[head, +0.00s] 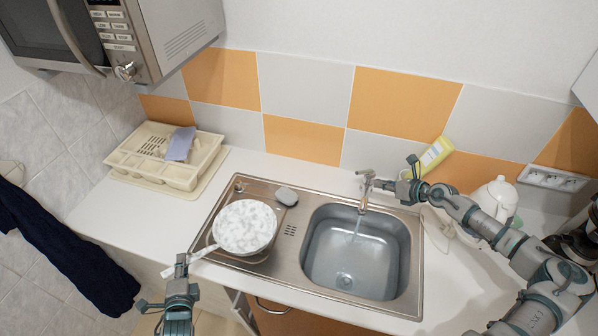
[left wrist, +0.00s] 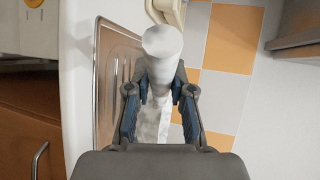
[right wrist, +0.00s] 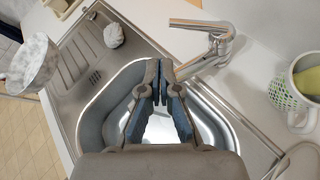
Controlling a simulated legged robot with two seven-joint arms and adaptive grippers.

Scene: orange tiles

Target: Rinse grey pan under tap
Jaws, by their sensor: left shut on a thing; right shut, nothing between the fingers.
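The grey pan (head: 245,227), marbled white and grey, is over the drainboard to the left of the sink basin (head: 318,262). It also shows at the left edge of the right wrist view (right wrist: 33,66). My left gripper (head: 181,268) is shut on its pale handle (head: 203,251). Whether the pan touches the drainboard is unclear.
A grey sponge (head: 286,195) lies on the sink's back left. A cream dish rack (head: 165,158) stands at the back left. The microwave (head: 125,35) overhangs the left. The basin looks clear.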

